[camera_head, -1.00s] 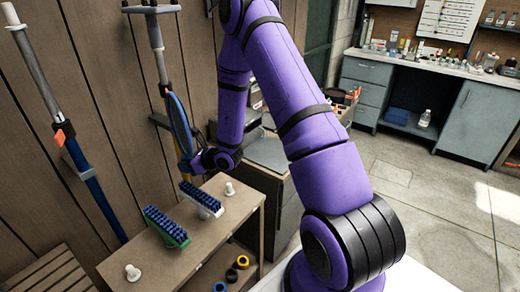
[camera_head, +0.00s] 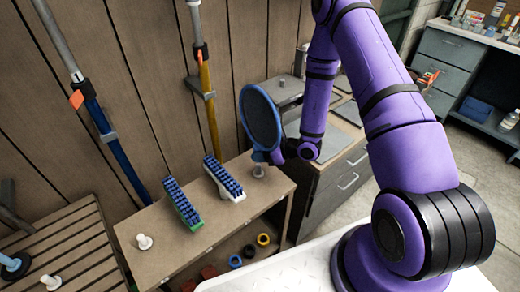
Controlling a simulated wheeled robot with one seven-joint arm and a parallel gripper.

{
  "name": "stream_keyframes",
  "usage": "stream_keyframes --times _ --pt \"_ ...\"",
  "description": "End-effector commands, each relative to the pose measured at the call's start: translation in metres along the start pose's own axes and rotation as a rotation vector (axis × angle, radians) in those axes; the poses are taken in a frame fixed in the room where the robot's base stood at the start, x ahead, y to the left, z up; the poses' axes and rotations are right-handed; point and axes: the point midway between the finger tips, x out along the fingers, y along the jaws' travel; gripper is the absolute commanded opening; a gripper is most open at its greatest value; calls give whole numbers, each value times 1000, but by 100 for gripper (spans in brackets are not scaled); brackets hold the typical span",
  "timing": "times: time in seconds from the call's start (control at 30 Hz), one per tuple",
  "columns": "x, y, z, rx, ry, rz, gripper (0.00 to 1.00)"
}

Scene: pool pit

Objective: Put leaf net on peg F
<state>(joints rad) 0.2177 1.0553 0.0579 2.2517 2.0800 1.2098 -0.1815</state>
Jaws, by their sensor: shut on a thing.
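The leaf net (camera_head: 261,117), a dark oval mesh in a blue frame, is held upright above the right end of the wooden bench (camera_head: 160,262). My gripper (camera_head: 277,156) is at its lower end, shut on it; the fingertips are small and partly hidden. A pale peg (camera_head: 258,173) stands on the bench just below the net, and I cannot tell if they touch. Another pale peg (camera_head: 145,242) stands bare at the bench's left end. A third peg (camera_head: 51,282) shows at the lower left. No letters are readable, so I cannot tell which is peg F.
A green brush (camera_head: 183,208) and a white brush (camera_head: 224,180) with blue bristles occupy the bench's middle. Blue (camera_head: 97,125) and yellow (camera_head: 210,115) poles stand along the wall. A grey cabinet (camera_head: 340,180) lies behind my arm. A slatted bench (camera_head: 70,240) is at left.

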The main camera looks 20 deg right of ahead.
Motion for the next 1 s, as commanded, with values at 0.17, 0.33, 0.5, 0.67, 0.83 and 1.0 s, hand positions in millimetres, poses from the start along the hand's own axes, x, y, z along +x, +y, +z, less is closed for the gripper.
stream_keyframes --times 0.17,0.33,0.5,0.67,0.83,1.0 --pt "4 0 -10 0 1 0 6" --pt "5 -1 -12 -1 0 -1 6" --pt "6 0 -15 0 0 -1 6" --pt "8 0 -19 0 0 -1 6" --pt "8 0 -19 0 0 -1 6" --pt "8 0 -19 0 0 -2 6"
